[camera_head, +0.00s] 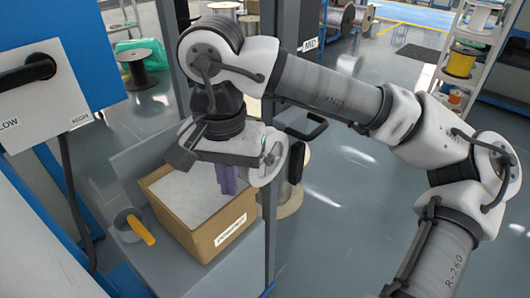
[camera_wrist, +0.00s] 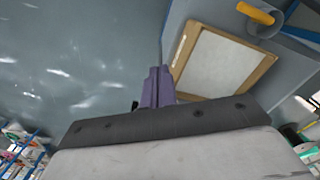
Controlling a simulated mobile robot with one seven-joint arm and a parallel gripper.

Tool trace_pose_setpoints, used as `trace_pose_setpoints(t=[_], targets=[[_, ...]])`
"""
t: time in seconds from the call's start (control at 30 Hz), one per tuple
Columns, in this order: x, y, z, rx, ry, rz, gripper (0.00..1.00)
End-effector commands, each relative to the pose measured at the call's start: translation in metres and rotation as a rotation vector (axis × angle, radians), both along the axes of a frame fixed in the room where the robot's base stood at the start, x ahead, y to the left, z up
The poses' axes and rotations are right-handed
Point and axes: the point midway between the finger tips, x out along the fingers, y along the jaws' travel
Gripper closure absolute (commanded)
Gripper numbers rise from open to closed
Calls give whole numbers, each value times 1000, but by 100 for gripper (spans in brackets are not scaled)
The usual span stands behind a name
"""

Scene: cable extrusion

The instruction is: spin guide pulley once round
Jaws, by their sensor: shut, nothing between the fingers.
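My gripper (camera_head: 228,180) hangs from my arm in the head view, above the right part of an open cardboard box. Its purple fingers are together with nothing between them. They also show in the wrist view (camera_wrist: 158,86), closed beside the box's edge. I cannot pick out the guide pulley for certain in either view.
The cardboard box (camera_head: 236,222) holds pale white material and stands on a grey surface. A scoop with a yellow handle (camera_head: 141,230) lies left of it. A blue machine with a lever panel (camera_head: 42,87) is at the left. A grey post (camera_head: 270,205) stands right of the box.

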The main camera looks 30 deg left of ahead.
Motion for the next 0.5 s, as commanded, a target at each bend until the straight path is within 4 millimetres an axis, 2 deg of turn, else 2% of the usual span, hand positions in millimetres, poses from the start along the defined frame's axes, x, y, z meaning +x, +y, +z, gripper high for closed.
trace_pose_setpoints(t=[0.27,0.37,0.5], targets=[[0,0,1,0,0,0,100],[0,0,8,0,0,0,100],[0,0,28,1,-1,1,100]])
